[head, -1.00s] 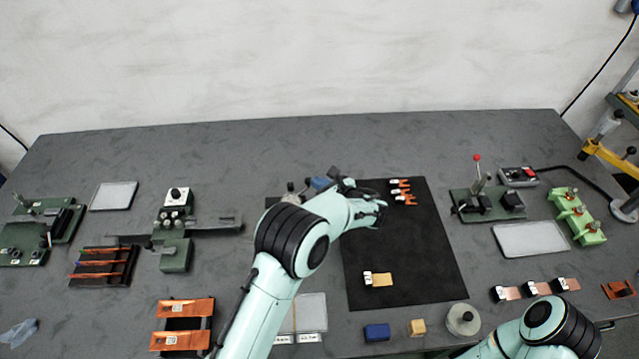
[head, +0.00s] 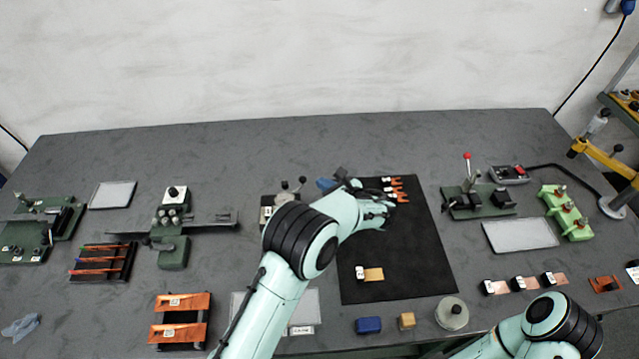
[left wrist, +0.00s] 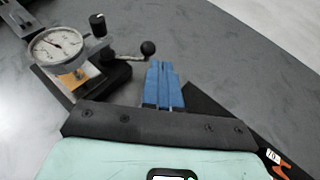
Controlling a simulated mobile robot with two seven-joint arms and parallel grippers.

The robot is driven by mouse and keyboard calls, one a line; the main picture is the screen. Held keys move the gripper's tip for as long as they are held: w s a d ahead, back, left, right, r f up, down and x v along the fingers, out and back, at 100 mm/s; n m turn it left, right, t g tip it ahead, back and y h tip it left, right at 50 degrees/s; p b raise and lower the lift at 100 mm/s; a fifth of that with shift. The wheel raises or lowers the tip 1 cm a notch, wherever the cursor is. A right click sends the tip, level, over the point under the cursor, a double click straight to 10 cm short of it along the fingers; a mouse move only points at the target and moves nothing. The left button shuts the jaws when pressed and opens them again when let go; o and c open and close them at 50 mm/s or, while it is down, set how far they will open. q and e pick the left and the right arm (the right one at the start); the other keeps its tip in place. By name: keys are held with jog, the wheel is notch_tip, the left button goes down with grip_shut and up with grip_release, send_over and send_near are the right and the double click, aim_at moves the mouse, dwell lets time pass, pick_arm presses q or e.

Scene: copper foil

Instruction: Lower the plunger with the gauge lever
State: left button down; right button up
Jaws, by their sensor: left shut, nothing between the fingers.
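The dial gauge (left wrist: 58,46) has a white round face and shows at the upper left of the left wrist view. In the head view its stand (head: 268,200) is partly hidden behind my left arm. Its lever ends in a black ball knob (left wrist: 148,48), which also shows in the head view (head: 302,180). A copper-coloured piece (left wrist: 72,80) lies under the dial. The plunger itself cannot be made out. My left gripper (left wrist: 163,68), with blue fingers, is shut and empty, just right of the knob in the head view, with a small gap visible. My right gripper is out of view.
Other fixtures stand to the left. The table behind the gauge is clear.

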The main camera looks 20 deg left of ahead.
pick_arm(q)
jog(key=w+d+v, duration=0.1)
jog(key=v, duration=0.8)
jog(key=shift+w, duration=0.2)
